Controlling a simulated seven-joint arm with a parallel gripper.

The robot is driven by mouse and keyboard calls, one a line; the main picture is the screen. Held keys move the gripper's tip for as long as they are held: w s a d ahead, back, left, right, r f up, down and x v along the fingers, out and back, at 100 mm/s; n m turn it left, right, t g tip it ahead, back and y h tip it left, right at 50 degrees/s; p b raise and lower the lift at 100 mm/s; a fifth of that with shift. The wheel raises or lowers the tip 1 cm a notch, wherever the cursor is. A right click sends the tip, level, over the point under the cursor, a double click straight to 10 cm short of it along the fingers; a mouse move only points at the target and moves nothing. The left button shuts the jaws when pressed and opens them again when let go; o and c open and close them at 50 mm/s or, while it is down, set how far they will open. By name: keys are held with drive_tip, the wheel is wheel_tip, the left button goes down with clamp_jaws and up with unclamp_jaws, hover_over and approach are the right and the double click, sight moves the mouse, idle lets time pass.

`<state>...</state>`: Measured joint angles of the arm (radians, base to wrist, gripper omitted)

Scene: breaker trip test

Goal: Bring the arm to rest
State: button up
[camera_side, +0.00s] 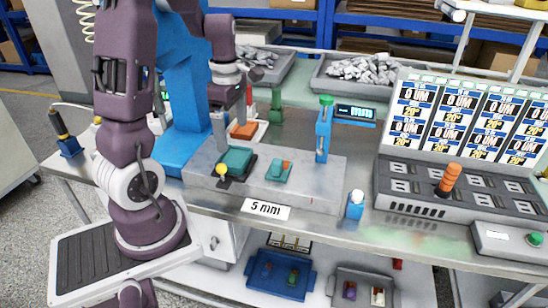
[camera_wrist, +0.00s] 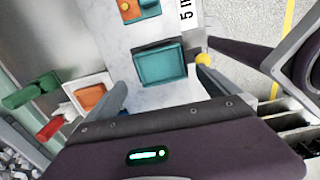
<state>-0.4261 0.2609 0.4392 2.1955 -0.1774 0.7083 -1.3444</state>
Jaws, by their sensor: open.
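My gripper (camera_side: 234,128) is open, pointing down over the left part of the grey test bench in the side view. Its two fingers also show in the wrist view (camera_wrist: 163,92), spread apart with nothing between them. A teal block in a dark holder (camera_side: 236,160) sits just in front of and below the fingers. In the wrist view the teal block (camera_wrist: 163,64) lies ahead of the fingertips, and I see no contact. A yellow knob (camera_side: 222,170) stands beside the holder. A small teal breaker with an orange lever (camera_side: 278,171) lies to the right on the fixture.
An orange block (camera_side: 244,131) and a green piece (camera_side: 276,106) are behind. A panel with an orange handle (camera_side: 449,178) fills the right. Trays of grey parts (camera_side: 359,70) lie at the back.

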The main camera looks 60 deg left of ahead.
drive_tip(key=d+r+m+t, duration=0.2)
drive_tip(key=d+r+m, duration=0.4)
drive_tip(key=d+m, duration=0.25)
drive_tip(key=s+d+r+m+t, duration=0.1)
drive_tip(key=s+d+r+m, duration=0.2)
drive_tip(key=d+m, duration=0.4)
drive_tip(key=s+d+r+m+t, duration=0.2)
drive_tip(key=s+d+m, duration=0.4)
drive_tip(key=m, duration=0.5)
drive_tip(key=shift+s+d+r, duration=0.25)
drive_tip(key=shift+d+r, duration=0.25)
drive_tip(key=shift+r, duration=0.1)
